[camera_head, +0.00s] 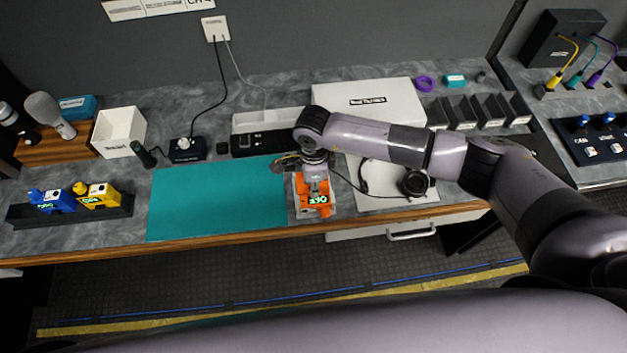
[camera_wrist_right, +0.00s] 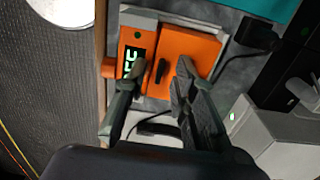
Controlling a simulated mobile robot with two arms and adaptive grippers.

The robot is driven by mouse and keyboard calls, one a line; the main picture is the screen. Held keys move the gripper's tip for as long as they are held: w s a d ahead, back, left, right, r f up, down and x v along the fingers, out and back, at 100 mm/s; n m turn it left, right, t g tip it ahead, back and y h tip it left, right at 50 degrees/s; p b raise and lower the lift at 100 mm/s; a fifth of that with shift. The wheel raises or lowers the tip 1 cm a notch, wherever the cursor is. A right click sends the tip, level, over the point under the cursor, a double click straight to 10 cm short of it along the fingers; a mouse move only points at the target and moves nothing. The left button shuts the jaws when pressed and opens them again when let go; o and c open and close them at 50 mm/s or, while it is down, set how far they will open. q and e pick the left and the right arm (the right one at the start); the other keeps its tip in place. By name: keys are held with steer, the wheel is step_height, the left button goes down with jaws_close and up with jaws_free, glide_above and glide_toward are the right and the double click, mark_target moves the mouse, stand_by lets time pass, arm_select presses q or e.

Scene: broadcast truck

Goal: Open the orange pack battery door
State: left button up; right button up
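The orange pack (camera_head: 318,208) sits on a light grey base at the front edge of the counter, right of the teal mat. Its green OFF display shows in both views. In the right wrist view, the orange panel (camera_wrist_right: 190,47) beside the display carries a small black tab (camera_wrist_right: 160,71). The panel looks closed, but its edge is partly covered by a finger. My right gripper (camera_wrist_right: 158,68) is open over the pack, one finger on each side of the tab. I cannot tell whether the fingers touch it. My left gripper is not in view.
The teal mat (camera_head: 215,200) is clear. A headset (camera_head: 412,183) lies right of the pack, with a white case (camera_head: 370,97) behind. Blue (camera_head: 52,200) and yellow (camera_head: 98,195) packs stand in a black tray at the far left. A black plug and cable (camera_wrist_right: 257,36) lie close to the pack.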

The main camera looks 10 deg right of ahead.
jaws_close()
stand_by(0.5)
steer(key=shift+b, duration=0.45)
steer(key=g+b, duration=0.2)
steer(key=b, duration=0.2)
steer(key=w+r+g+b, duration=0.1)
steer(key=g+b, duration=0.1)
steer(key=b, duration=0.3)
steer(key=w+g+b, duration=0.1)
steer(key=g+b, duration=0.1)
steer(key=b, duration=0.3)
steer(key=shift+w+r, duration=0.25)
steer(key=shift+r, duration=0.15)
steer(key=shift+w+r+g+b, duration=0.25)
steer(key=shift+g+b, duration=0.25)
steer(key=shift+b, duration=0.7)
steer(key=shift+r, duration=0.15)
